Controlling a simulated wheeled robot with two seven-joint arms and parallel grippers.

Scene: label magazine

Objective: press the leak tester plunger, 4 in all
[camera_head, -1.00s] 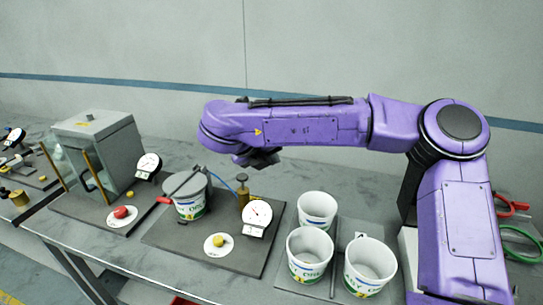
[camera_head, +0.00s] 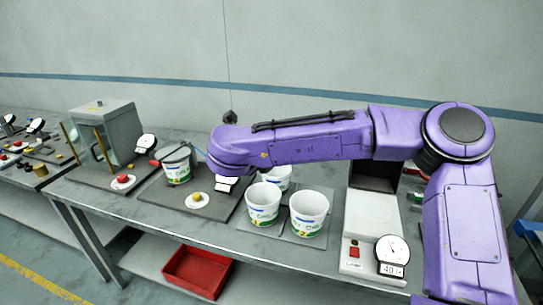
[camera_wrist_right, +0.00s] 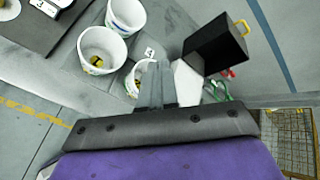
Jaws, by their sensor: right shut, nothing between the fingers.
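The leak tester is a dark plate (camera_head: 160,193) with a lidded white cup (camera_head: 176,165), a yellow button (camera_head: 197,197) on a white disc and a gauge (camera_head: 228,183). My right arm's wrist covers part of the gauge. The brass plunger is hidden behind that arm in the head view. My right gripper (camera_wrist_right: 157,72) shows in the right wrist view, its fingers together and empty, in front of a white cup. In the head view the wrist hides its fingers. My left gripper is in neither view.
White cups (camera_head: 309,208) stand close together right of the tester. A scale (camera_head: 370,235) with a round dial is farther right. A glass-sided grey cabinet (camera_head: 105,125) and a red button (camera_head: 122,181) are left. A red bin (camera_head: 197,272) lies low under the bench.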

